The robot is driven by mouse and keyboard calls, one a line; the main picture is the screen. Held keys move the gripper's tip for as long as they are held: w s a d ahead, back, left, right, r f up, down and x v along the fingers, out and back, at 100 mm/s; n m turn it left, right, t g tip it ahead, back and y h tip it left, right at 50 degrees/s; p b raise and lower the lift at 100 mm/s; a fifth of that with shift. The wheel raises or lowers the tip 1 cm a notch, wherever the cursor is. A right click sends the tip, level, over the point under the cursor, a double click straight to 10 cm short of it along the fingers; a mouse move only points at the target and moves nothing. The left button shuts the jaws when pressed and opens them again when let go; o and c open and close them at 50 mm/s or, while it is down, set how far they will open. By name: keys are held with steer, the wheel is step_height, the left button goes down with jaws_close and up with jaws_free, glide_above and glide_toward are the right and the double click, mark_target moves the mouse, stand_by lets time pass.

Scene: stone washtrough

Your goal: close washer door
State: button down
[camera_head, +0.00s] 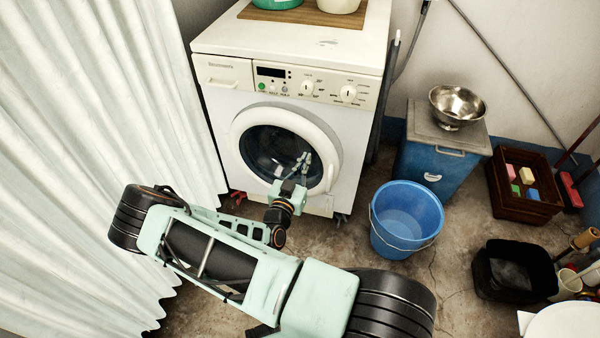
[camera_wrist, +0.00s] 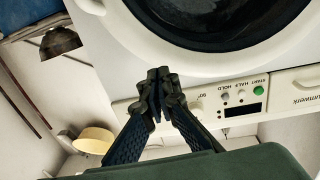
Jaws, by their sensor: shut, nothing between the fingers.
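The white front-loading washer (camera_head: 290,55) stands against the wall, with its panel and knobs above the door. Its round door (camera_head: 240,130), a white ring around dark glass, looks flush or nearly flush with the front; a small gap cannot be ruled out. In the wrist view the door (camera_wrist: 215,60) fills the top, upside down, with the control panel (camera_wrist: 230,100) below it. My gripper (camera_head: 304,157) is in front of the door's lower right part. Its fingers (camera_wrist: 163,75) are together and empty. Contact with the door cannot be told. My arm hides some floor in front.
A white curtain (camera_head: 90,130) hangs close on the left. A blue bucket (camera_head: 405,218) stands on the floor right of the washer, before a blue cabinet (camera_head: 425,170) with a metal bowl (camera_head: 457,104). A brown crate (camera_head: 520,205) and black bin (camera_head: 512,272) stand farther right.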

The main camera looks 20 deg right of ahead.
mark_target(316, 140)
steer(key=b+x, duration=0.1)
steer(key=x, duration=0.5)
steer(key=shift+w, duration=0.1)
steer(key=shift+d, duration=0.1)
steer(key=w+d+n+t+y+p, duration=0.1)
steer(key=w+d, duration=0.1)
steer(key=shift+w+d+r+y, duration=0.1)
steer(key=shift+w+d+y, duration=0.2)
steer(key=shift+w+d, duration=0.05)
steer(key=shift+w+r, duration=0.1)
steer(key=shift+w, duration=0.1)
steer(key=shift+d, duration=0.1)
steer(key=shift+s, duration=0.1)
steer(key=shift+s, duration=0.2)
steer(key=p+v, duration=0.3)
steer(key=v, duration=1.1)
steer(key=shift+a+f, duration=0.2)
